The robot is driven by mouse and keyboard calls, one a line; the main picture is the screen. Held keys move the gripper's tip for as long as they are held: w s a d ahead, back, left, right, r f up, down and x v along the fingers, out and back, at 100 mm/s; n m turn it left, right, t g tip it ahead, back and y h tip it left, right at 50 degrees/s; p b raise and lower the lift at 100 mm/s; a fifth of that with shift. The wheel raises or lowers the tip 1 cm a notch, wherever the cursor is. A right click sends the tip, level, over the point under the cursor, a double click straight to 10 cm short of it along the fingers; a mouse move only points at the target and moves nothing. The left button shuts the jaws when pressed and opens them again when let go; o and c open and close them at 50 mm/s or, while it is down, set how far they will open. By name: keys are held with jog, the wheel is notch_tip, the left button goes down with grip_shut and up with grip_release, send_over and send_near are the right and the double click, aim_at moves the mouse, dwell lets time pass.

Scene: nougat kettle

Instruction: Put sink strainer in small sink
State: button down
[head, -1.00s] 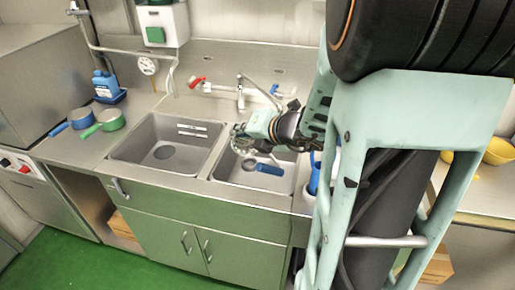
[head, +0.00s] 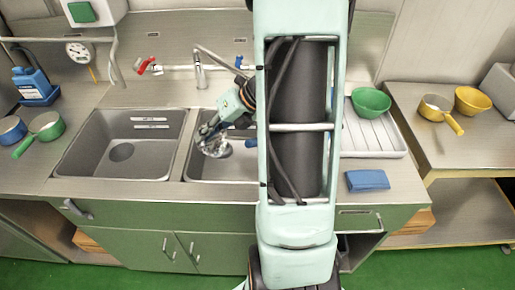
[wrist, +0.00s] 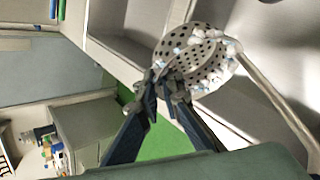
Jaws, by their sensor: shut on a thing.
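The sink strainer (head: 217,148) is a round, perforated metal cup with pale bits in it. My gripper (head: 207,136) is shut on its rim, as the wrist view also shows at the fingertips (wrist: 168,90). The strainer (wrist: 195,58) is tilted in the wrist view. In the head view it appears over the left part of the right-hand sink (head: 225,174), the smaller-looking basin. I cannot tell its height above the basin. My arm hides the right part of that sink. The larger left sink (head: 85,160) has a dark round drain (head: 121,152).
A faucet (head: 199,70) stands behind the sinks. A blue item (head: 251,143) shows partly beside my arm at the right sink. Green (head: 47,125) and blue (head: 11,130) pans stand on the left. A green bowl (head: 371,102) and blue cloth (head: 367,180) lie on the right.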

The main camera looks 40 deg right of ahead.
jog(key=s+d+f+n+g+h+b, duration=0.4)
jog(key=d+f+n+g+h+b, duration=0.5)
jog(key=d+f+n, duration=0.65)
jog(key=w+d+f+n+t+b, duration=0.1)
jog(key=w+f+n+t+b, duration=0.1)
jog(key=f+n+t+b, duration=0.1)
jog(key=w+d+f+n+t+b, duration=0.1)
jog(key=f+n+t+b, duration=0.2)
jog(key=n, duration=0.2)
jog(key=w+d+f+n+t+b, duration=0.1)
jog(key=w+f+n+t+b, duration=0.1)
jog(key=f+n+t+b, duration=0.1)
jog(key=shift+w+d+n+h, duration=0.3)
jog(key=shift+n+h, duration=0.1)
jog(key=shift+n, duration=0.35)
jog(key=shift+f+b, duration=0.5)
jog(key=shift+b, duration=0.25)
jog(key=c, duration=2)
grip_release()
jog(key=shift+c, duration=0.2)
